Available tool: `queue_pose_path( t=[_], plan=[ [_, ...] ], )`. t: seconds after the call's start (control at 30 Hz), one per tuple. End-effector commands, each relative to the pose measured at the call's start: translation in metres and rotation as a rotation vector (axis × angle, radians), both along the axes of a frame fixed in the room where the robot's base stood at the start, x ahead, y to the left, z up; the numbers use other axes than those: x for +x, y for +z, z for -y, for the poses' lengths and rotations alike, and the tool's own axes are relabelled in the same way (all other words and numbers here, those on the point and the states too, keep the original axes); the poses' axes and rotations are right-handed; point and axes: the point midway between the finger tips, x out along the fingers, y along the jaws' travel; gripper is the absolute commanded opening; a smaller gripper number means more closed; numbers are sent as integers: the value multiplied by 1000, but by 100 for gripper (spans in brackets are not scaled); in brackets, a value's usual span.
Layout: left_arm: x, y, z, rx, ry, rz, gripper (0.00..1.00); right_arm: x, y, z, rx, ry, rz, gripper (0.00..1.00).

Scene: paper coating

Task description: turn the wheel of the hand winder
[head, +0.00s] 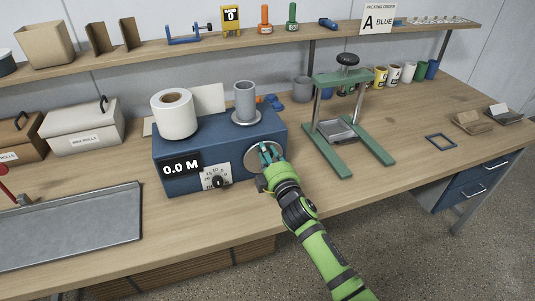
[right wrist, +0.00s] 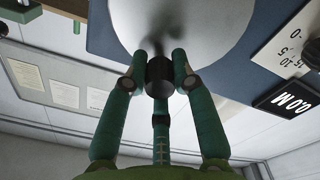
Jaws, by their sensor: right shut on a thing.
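The hand winder (head: 215,150) is a blue box on the bench, with a white paper roll (head: 174,114) at its top left and a grey spindle (head: 245,102) at its top right. Its display (head: 181,168) reads 0.0 M. The round grey wheel (head: 254,160) is on the right of its front face, partly hidden behind my gripper. My right gripper (head: 270,155) is at the wheel. In the right wrist view its green fingers (right wrist: 158,75) are shut around the dark knob (right wrist: 160,77) on the pale wheel (right wrist: 190,25). My left gripper is not in view.
A green press stand (head: 345,110) stands right of the winder. A grey metal tray (head: 70,230) lies at the front left, and labelled boxes (head: 85,130) stand behind it. A shelf (head: 220,40) runs along the back. The bench front right of the winder is mostly clear.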

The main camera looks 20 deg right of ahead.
Motion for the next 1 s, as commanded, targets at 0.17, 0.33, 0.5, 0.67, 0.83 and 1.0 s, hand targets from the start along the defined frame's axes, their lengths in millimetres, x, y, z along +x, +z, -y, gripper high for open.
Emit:
queue_pose_path(
  t=[0.17, 0.33, 0.5, 0.67, 0.83, 1.0],
  plan=[
    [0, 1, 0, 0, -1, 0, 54, 0, 0, 2, 49, 1, -1, 0],
    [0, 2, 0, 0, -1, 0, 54, 0, 0, 6, 145, 0, -5, 0],
    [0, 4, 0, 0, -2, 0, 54, 0, -2, 12, 288, 0, -10, 0],
    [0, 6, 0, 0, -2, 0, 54, 1, -4, 19, 440, 0, -15, 0],
    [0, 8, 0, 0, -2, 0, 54, 1, -8, 26, 602, 0, -20, 0],
    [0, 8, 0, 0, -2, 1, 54, 1, -13, 32, 763, -1, -26, 0]
  ],
)
